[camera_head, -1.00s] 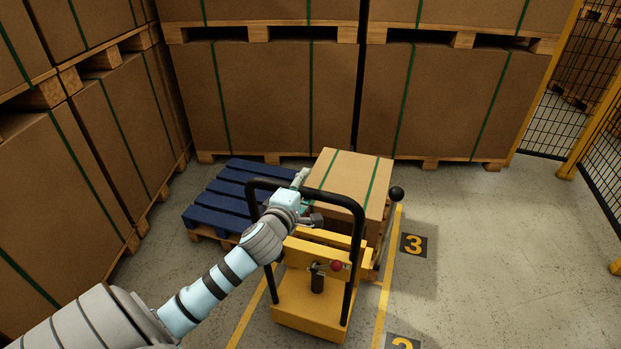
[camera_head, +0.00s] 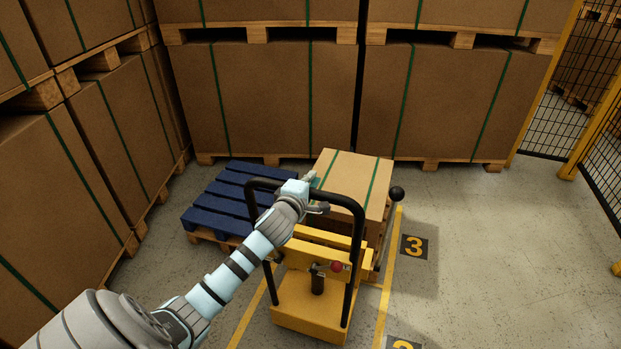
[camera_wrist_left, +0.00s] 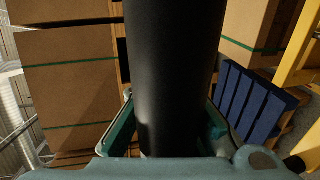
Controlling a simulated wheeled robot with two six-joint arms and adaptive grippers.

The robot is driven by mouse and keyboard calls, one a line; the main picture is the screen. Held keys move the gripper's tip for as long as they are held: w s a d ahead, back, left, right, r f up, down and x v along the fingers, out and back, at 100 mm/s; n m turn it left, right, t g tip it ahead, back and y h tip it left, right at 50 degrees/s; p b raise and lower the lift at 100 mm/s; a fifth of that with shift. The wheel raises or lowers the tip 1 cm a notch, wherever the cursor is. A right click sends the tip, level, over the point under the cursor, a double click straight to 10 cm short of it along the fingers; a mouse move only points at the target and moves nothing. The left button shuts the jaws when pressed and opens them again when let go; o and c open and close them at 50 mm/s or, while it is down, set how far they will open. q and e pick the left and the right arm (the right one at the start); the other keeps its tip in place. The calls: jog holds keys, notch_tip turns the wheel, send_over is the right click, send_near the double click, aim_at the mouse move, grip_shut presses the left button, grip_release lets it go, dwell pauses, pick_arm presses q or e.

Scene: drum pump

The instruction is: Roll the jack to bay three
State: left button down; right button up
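The yellow jack (camera_head: 311,306) stands on the floor with its black looped push handle (camera_head: 357,240) facing me. A strapped carton (camera_head: 345,180) sits at its far end. My left gripper (camera_head: 320,193) is at the top bar of the handle. Its fingers are spread apart around the bar in the head view. In the left wrist view the black bar (camera_wrist_left: 178,75) runs between the two teal fingers and hides part of them; firm contact is not visible. A floor plate marked 3 (camera_head: 414,246) lies right of the jack, beyond a yellow line. My right gripper is out of view.
A blue pallet (camera_head: 225,195) lies close left of the carton. Stacked cartons on pallets (camera_head: 265,100) wall off the back and left. A lever with a black knob (camera_head: 397,193) stands right of the carton. Mesh fencing (camera_head: 560,110) is at the right. Floor right of the 3 plate is clear.

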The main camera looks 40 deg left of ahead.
pick_arm(q)
jog(key=shift+w+r, duration=0.35)
jog(key=shift+r, duration=0.2)
jog(key=c, duration=1.4)
grip_release()
jog(key=shift+s+r, duration=0.1)
jog(key=shift+s, duration=0.2)
jog(key=shift+o, duration=0.2)
jog(key=v, duration=1.2)
jog(key=shift+s+d, duration=0.1)
jog(key=shift+s, duration=0.05)
